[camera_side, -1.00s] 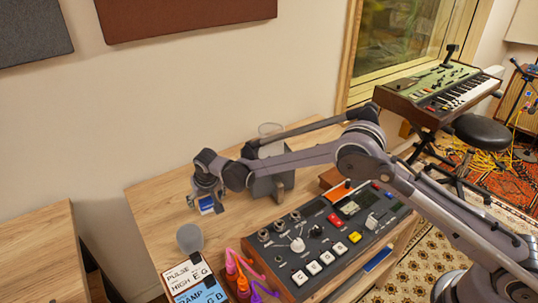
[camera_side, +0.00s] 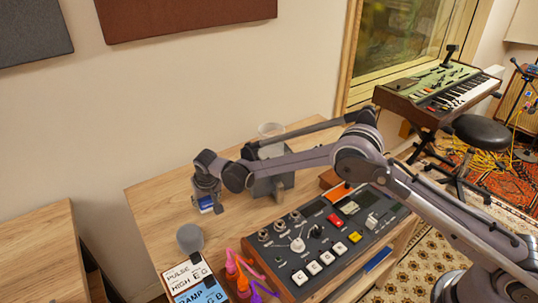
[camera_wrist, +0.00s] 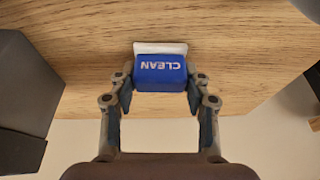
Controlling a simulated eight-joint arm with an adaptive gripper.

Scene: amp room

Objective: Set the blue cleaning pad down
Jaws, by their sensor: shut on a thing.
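The cleaning pad (camera_wrist: 161,72) is a blue block marked "CLEAN" with a white strip along one side. It sits between the two fingers of my gripper (camera_wrist: 160,84) in the wrist view, with a finger against each end. My gripper is shut on it. In the side view the pad (camera_side: 205,203) shows blue and white under my gripper (camera_side: 207,201), at or very near the wooden table top (camera_side: 158,215). I cannot tell for certain whether its underside touches the wood.
A dark grey block-shaped holder (camera_side: 272,184) stands right of my gripper. A control box with knobs and buttons (camera_side: 325,240) lies to the right. Bare wood lies left of the pad.

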